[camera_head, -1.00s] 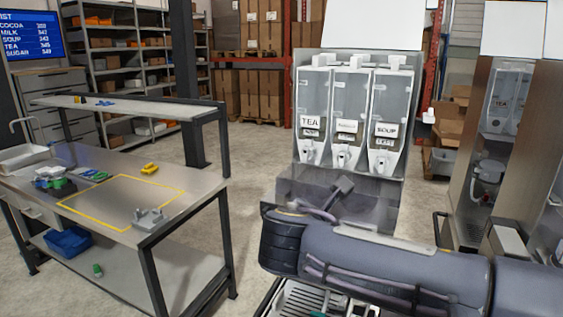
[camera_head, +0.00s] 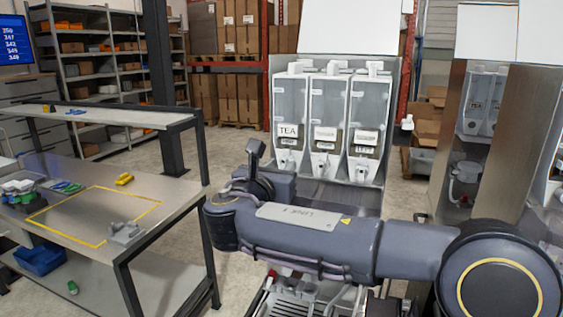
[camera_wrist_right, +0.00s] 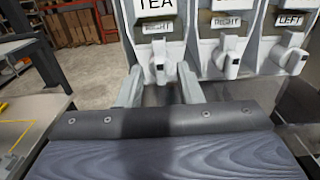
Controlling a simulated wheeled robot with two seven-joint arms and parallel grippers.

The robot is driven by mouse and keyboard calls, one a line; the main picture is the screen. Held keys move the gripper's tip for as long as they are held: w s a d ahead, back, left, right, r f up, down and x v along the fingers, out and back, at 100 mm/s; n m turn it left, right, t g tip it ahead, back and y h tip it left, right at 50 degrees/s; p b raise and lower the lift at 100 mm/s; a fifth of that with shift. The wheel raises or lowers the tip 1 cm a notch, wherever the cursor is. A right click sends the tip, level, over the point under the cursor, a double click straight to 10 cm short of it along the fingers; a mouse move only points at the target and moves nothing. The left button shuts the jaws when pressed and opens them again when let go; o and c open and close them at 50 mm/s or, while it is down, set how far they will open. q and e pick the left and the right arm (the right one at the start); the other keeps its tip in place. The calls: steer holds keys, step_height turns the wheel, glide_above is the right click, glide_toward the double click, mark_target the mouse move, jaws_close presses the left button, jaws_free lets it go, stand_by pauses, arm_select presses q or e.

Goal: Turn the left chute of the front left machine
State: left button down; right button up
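The front left machine (camera_head: 335,66) has three clear canisters side by side with white chutes below. The left canister is labelled TEA, and its chute (camera_head: 287,158) shows in the head view. In the right wrist view this chute (camera_wrist_right: 159,62) hangs under a small RIGHT label. My right gripper (camera_head: 256,148) is raised left of the canisters in the head view. In the wrist view its two fingers (camera_wrist_right: 162,88) are apart, with the TEA chute seen between their tips; I cannot tell whether they touch it. My left gripper is not in view.
The middle chute (camera_wrist_right: 229,57) and right chute (camera_wrist_right: 291,52) sit close beside it. A workbench (camera_head: 165,200) with a yellow outlined area stands at left. Another machine (camera_head: 480,140) stands at right. My right arm crosses in front of the machine's lower part.

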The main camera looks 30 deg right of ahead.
steer(key=shift+w+d, duration=0.45)
steer(key=shift+d, duration=0.1)
steer(key=c, duration=0.6)
steer(key=shift+c, duration=0.2)
